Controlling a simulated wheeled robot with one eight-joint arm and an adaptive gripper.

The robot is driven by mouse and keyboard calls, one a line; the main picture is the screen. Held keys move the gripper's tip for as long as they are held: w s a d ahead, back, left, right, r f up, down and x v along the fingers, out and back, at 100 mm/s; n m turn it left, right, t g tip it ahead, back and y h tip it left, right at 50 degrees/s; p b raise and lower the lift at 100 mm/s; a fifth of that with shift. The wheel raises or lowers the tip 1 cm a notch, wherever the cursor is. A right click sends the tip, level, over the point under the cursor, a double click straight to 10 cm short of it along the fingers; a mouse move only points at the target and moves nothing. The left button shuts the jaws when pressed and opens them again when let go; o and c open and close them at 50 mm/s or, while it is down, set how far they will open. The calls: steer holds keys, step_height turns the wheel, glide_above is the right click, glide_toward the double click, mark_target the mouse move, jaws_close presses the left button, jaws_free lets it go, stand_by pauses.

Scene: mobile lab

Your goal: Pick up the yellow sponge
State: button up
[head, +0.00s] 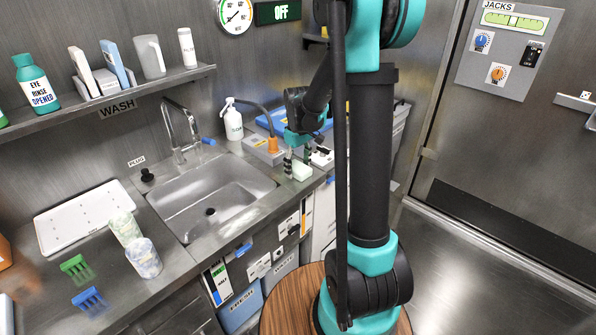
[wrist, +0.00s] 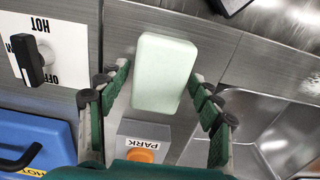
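The sponge shows as a pale, greenish-white block with rounded corners, not clearly yellow. In the wrist view the sponge (wrist: 165,70) lies between the tips of my gripper (wrist: 161,75). The green-padded fingers stand wide apart, one on each side of it. A narrow gap shows at the left finger; the right fingertip looks very close to the sponge, and contact is unclear. In the head view the sponge (head: 302,172) is at the counter's edge right of the sink, with my gripper (head: 297,160) just above and around it.
The steel sink (head: 208,195) and its faucet (head: 180,130) are left of the gripper. Two cups (head: 143,258) stand front left.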

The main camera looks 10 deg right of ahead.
mark_target(298, 167)
steer(key=c, duration=0.6)
step_height(298, 167, up, 20)
stand_by(0.4)
